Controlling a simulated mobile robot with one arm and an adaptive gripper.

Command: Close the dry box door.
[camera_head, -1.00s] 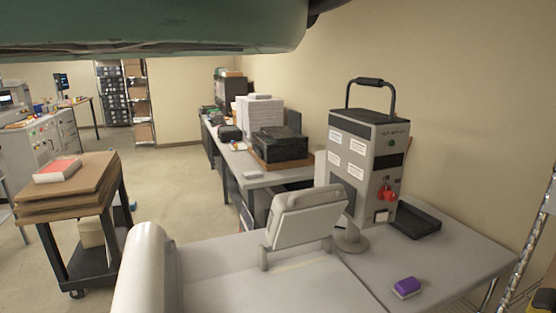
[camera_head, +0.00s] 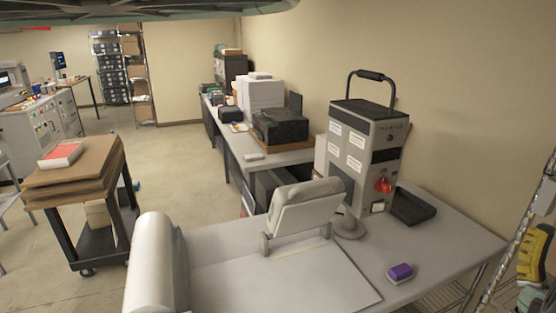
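I cannot make out a dry box or its door for certain. A dark box-like cabinet (camera_head: 236,68) stands at the far end of the long bench, too small to tell whether it has a door or how that stands. My gripper is not in view. A green-grey curved shape crosses the top edge of the view; I cannot tell what it is.
A grey machine with a red knob (camera_head: 372,150) and a purple-topped block (camera_head: 400,273) are on the near table (camera_head: 440,240). A black cart with boards (camera_head: 75,180) stands left. A wire rack with yellow items (camera_head: 533,255) is at right. Floor between cart and bench is clear.

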